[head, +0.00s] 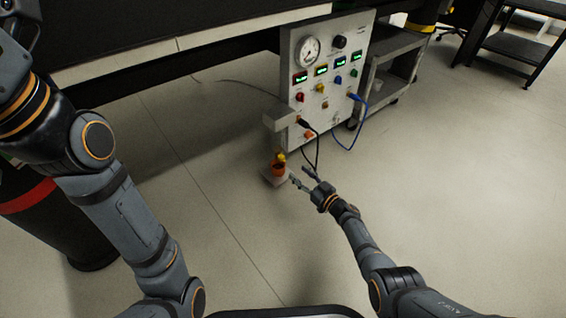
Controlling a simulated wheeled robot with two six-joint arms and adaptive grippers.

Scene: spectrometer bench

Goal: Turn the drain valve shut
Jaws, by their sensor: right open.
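An instrument panel (309,101) with a gauge (309,51), lit displays and knobs stands behind. A blue cable (352,140) and a black cable (317,150) hang near my right gripper. A grey cart (397,62) stands behind right.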

